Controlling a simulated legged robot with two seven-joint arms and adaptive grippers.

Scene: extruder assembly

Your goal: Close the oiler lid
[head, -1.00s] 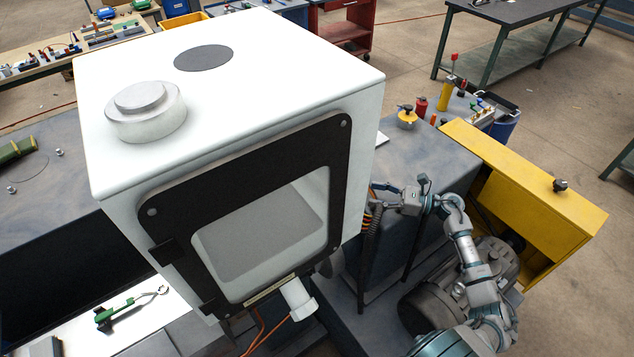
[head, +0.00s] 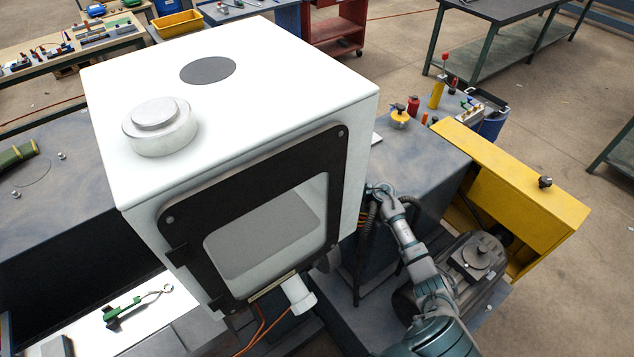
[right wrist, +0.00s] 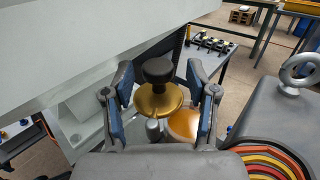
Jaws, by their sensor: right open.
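The oiler shows in the right wrist view as a brass lid (right wrist: 155,101) with a black knob (right wrist: 158,70). Beside it, to the right and partly overlapped by it, is a round amber surface (right wrist: 184,123) that looks like the oiler's uncovered cup. My right gripper (right wrist: 158,64) is open, its blue-padded fingers on either side of the knob and lid with gaps showing. In the head view my right gripper (head: 378,190) is at the right side of the white box, partly hidden, and the oiler is not visible. My left gripper is not in view.
The large white box (head: 280,70) with a dark-framed window blocks much of the head view. In the right wrist view a grey housing with a lifting ring (right wrist: 301,68) and coloured cables (right wrist: 270,160) are close on the right. A yellow guard (head: 520,185) stands farther right.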

